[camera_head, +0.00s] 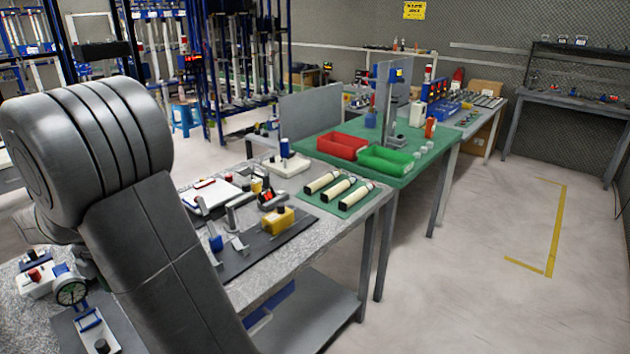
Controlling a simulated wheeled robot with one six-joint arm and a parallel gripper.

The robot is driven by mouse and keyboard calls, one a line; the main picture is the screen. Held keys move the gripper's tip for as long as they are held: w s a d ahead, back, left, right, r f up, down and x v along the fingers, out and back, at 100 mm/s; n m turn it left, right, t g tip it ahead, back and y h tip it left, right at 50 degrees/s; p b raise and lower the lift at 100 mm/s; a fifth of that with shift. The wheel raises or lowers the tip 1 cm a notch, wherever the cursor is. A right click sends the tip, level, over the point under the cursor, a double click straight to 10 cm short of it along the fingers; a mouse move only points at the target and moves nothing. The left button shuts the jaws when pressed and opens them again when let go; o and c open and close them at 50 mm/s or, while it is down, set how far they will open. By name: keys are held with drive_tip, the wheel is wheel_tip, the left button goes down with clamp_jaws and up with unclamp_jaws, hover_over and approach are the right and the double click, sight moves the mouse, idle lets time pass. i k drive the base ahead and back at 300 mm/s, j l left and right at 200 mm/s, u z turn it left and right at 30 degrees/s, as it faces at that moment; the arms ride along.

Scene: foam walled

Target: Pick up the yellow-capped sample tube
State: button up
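I cannot make out a yellow-capped sample tube for certain. A small yellow item (257,186) stands on the near grey table, beside a white tray, but it is too small to tell what it is. Three cream cylinders with dark ends lie side by side on a green mat (352,210) at the table's right end; no yellow cap shows on them. My arm's grey links fill the left foreground and hide part of the table. My gripper is not in view.
The near grey table (311,243) also carries a yellow block (278,220), a blue-topped device (285,160) and several small tools. Behind it, a green table (416,173) holds a red bin (341,145) and a green bin (388,159). The floor at right is clear.

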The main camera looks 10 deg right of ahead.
sight(315, 186)
drive_tip(key=i+l+z, duration=0.45)
drive_tip(key=i+z, duration=0.3)
drive_tip(key=i+l+z, duration=0.1)
drive_tip(key=i+z, duration=0.25)
drive_tip(key=i+l+u, duration=0.2)
drive_tip(key=i, duration=0.3)
drive_tip(key=i+u, duration=0.2)
drive_tip(key=i, duration=0.25)
